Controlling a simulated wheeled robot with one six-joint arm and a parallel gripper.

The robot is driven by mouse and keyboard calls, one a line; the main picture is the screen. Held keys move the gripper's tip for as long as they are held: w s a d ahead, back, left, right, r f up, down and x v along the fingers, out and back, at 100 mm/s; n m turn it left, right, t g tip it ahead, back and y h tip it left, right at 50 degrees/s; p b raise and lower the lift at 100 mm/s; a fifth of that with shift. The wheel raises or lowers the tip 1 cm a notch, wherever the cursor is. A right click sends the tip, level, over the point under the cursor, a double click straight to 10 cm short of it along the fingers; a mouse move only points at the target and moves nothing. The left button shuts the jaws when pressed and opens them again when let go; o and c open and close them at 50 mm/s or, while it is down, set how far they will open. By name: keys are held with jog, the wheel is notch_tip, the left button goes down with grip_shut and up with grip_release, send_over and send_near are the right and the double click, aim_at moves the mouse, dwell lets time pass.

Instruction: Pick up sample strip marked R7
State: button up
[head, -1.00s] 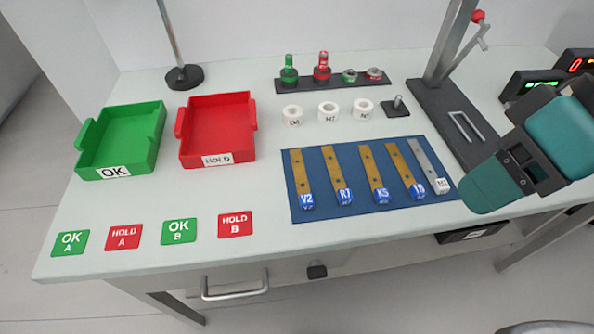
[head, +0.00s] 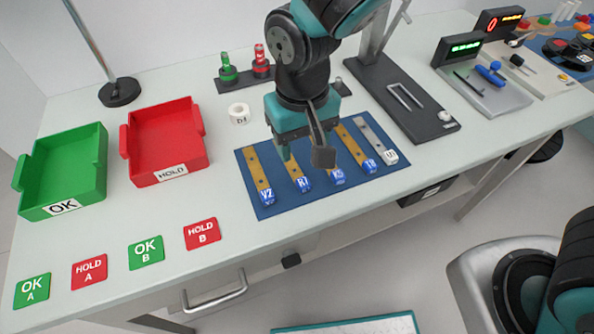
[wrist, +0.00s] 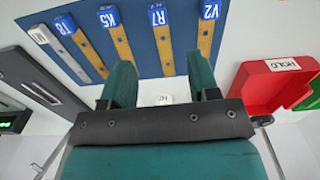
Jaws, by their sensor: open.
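The strip marked R7 (head: 303,184) is a tan bar with a blue label end, lying on the blue mat (head: 256,208) between the V2 strip (head: 266,194) and the K5 strip (head: 337,175). My gripper (head: 303,152) is open and empty above the mat, hiding the far part of R7 in the head view. In the wrist view, R7 (wrist: 163,48) shows its whole label and bar, just beyond the fingertips and between their lines. My gripper (wrist: 160,70) does not touch any strip there. R7 lies flat, label toward the table's front edge.
A red HOLD tray (head: 201,155) and green OK tray (head: 33,212) stand left. A white ring (head: 239,119) and a dark stand base (head: 440,127) are nearby.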

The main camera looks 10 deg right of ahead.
aim_at(302, 179)
notch_tip(302, 179, down, 10)
jog(key=shift+s+d+r, duration=0.1)
jog(key=shift+r, duration=0.05)
dwell(0.3)
jog(key=shift+c, duration=0.2)
jog(key=c, duration=1)
